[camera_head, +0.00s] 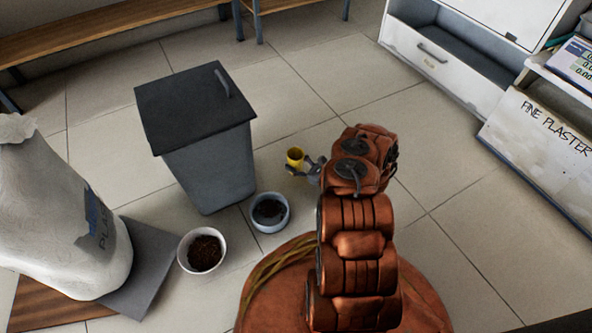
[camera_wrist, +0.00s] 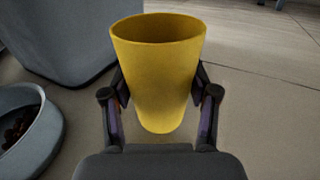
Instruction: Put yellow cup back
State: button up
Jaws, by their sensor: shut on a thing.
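The yellow cup (camera_head: 295,157) is held upright in my gripper (camera_head: 305,170), to the right of the grey bin in the head view. In the wrist view the yellow cup (camera_wrist: 158,80) fills the middle, its open rim at the top. The two fingers of my gripper (camera_wrist: 160,100) press on its sides. The inside of the cup is dark yellow and its bottom is not visible.
A grey lidded bin (camera_head: 200,135) stands left of the cup. A blue-grey bowl (camera_head: 270,212) with dark contents and a white bowl (camera_head: 202,251) with brown contents sit on the floor. A plaster sack (camera_head: 60,215) stands left. Tiled floor is free to the right.

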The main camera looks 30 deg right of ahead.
aim_at(296, 168)
jog(key=shift+f+b, duration=0.6)
jog(key=shift+f, duration=1)
jog(key=shift+f, duration=0.2)
jog(key=o, duration=1.2)
jog(key=shift+r, duration=0.1)
jog(key=shift+r, duration=0.15)
jog(key=p+v, duration=0.2)
jog(key=v, duration=1)
